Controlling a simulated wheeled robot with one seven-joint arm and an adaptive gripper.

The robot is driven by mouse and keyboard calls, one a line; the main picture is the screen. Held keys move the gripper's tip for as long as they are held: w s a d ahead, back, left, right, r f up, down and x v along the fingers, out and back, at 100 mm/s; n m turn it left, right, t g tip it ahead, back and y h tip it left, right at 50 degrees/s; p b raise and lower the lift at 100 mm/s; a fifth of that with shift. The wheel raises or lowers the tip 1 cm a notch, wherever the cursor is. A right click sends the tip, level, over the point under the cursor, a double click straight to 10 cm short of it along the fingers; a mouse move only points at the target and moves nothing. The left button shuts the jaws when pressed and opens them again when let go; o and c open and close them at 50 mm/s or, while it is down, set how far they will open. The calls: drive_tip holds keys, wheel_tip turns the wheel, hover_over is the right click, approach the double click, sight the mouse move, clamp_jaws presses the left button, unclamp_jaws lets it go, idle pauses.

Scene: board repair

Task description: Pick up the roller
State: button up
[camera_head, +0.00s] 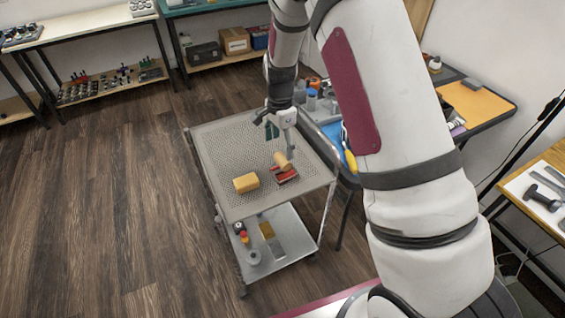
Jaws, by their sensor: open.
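A tan cylinder (283,160), which looks like the roller, lies on the perforated top shelf of a grey cart (215,145). A red and dark item (286,176) lies right in front of it, touching or nearly touching; I cannot tell whether they are one piece. My gripper (280,138) is open and points down above the cart top, over or just behind the tan cylinder. Nothing shows between its fingers. The exact gap between the fingertips and the cylinder cannot be told.
A yellow block (246,183) lies left of the roller on the same shelf. The cart's lower shelf (285,240) holds small items. A workbench with tools, including a yellow-handled one (349,160), stands close on the right. The cart top's left part is clear.

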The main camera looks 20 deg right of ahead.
sight(282, 157)
wheel_tip(282, 157, down, 3)
drive_tip(key=shift+r, duration=0.15)
drive_tip(key=shift+s+d+f+p, duration=0.15)
drive_tip(key=shift+f+p, duration=0.1)
drive_tip(key=shift+f, duration=1.05)
drive_tip(key=shift+s+a+f+p, duration=0.1)
drive_tip(key=shift+s+f+p, duration=0.1)
drive_tip(key=shift+f, duration=1.1)
drive_tip(key=shift+w, duration=0.1)
drive_tip(key=c, duration=1.4)
